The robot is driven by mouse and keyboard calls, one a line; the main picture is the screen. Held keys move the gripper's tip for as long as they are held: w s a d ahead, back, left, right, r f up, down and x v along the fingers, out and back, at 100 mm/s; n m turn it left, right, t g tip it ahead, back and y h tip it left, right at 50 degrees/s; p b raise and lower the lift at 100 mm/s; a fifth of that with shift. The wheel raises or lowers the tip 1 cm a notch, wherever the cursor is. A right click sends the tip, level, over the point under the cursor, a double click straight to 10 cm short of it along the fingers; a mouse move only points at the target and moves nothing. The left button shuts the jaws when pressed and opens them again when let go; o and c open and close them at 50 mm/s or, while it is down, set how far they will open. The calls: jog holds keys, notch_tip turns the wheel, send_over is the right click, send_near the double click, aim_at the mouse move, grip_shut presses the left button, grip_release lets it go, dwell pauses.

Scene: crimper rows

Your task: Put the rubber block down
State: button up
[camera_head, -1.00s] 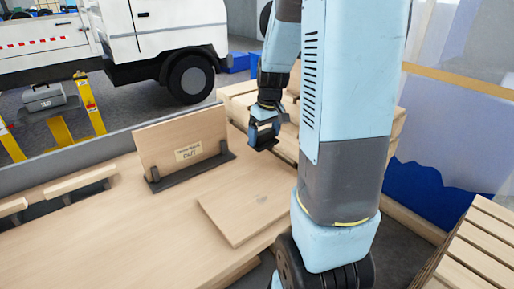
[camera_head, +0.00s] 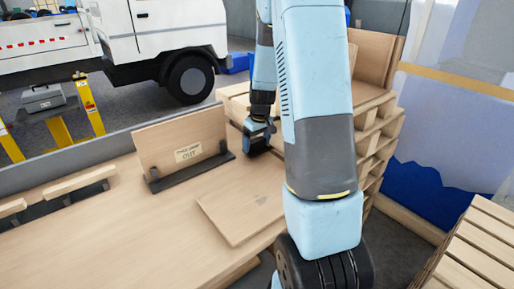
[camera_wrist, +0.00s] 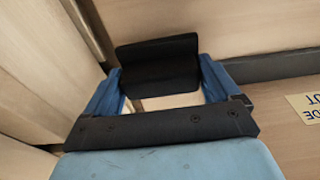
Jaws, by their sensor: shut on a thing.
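The black rubber block (camera_wrist: 158,66) sits between the two blue fingers of my gripper (camera_wrist: 160,82) in the wrist view. My gripper is shut on it. In the head view my gripper (camera_head: 257,143) points down at the far end of the wooden bench top (camera_head: 110,225), just right of the upright board. The block is small and dark there and hard to tell from the fingers. I cannot tell whether it touches the wood below.
An upright wooden board (camera_head: 165,140) with an "OUT" label (camera_head: 188,152) stands in a dark foot (camera_head: 195,172) close to my gripper. A flat wooden panel (camera_head: 240,212) lies nearer on the bench. Stacked pallets (camera_head: 375,140) stand at the right.

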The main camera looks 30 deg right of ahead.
aim_at(259, 151)
jog(key=shift+f, duration=1.15)
jog(key=shift+f, duration=0.1)
jog(key=o, duration=0.7)
jog(key=shift+o, duration=0.2)
notch_tip(259, 151, up, 12)
jog(key=s, duration=0.2)
jog(key=s+a+r+t, duration=0.2)
jog(key=s+a+r, duration=0.7)
jog(key=s+r, duration=0.25)
jog(key=s+a+r+m+t, duration=0.1)
jog(key=s+a+r, duration=0.1)
jog(key=s, duration=0.5)
jog(key=s+a+r+m+t, duration=0.1)
jog(key=s+a+r, duration=0.1)
jog(key=s, duration=0.6)
jog(key=shift+a+r, duration=0.35)
